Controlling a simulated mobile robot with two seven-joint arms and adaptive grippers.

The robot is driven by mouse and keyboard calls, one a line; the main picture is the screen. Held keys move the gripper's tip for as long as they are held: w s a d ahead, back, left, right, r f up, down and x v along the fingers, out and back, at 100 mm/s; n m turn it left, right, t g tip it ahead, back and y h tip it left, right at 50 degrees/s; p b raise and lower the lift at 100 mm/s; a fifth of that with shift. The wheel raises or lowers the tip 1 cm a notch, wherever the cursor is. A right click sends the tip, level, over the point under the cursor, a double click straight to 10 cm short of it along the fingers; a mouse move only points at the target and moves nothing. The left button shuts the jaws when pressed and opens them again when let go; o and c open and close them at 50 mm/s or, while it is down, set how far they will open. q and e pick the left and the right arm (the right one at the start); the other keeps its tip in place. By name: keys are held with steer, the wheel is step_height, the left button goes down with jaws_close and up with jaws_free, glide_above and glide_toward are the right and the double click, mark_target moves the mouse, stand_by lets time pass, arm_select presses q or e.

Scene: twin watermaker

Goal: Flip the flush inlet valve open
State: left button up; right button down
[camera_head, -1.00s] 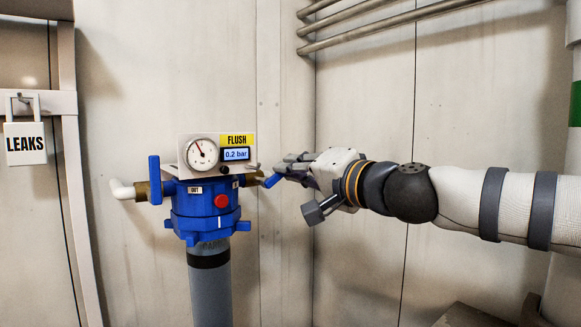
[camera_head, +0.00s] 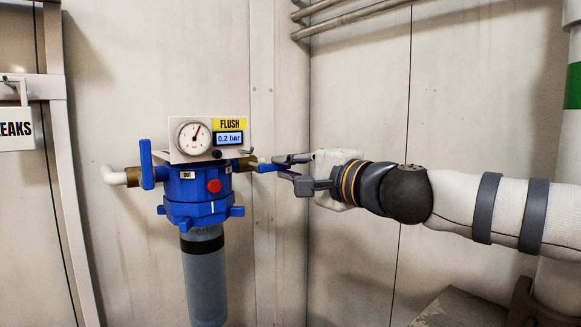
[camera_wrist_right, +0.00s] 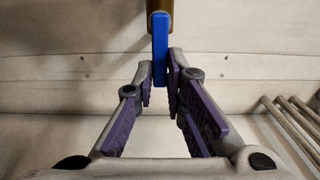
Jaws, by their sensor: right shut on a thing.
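The blue flush filter housing (camera_head: 200,209) carries a short blue valve handle (camera_head: 266,168) on its right side. That handle now lies nearly level, in line with the brass fitting (camera_head: 246,163). My right gripper (camera_head: 280,165) is shut on this handle from the right. In the right wrist view the blue handle (camera_wrist_right: 160,52) sits between the fingertips (camera_wrist_right: 160,80), with the brass fitting (camera_wrist_right: 159,8) beyond it. A second blue handle (camera_head: 147,165) on the left, outlet side stands upright. My left gripper is out of view.
A gauge (camera_head: 194,136) and a "0.2 bar" display (camera_head: 229,138) sit above the housing under a yellow FLUSH label (camera_head: 230,124). Pipes (camera_head: 340,18) run along the upper wall. Space below my right arm is clear.

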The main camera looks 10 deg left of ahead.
steer(key=shift+f, duration=0.1)
steer(key=c, duration=1.9)
jaws_free()
steer(key=v, duration=1.2)
steer(key=shift+s, duration=0.1)
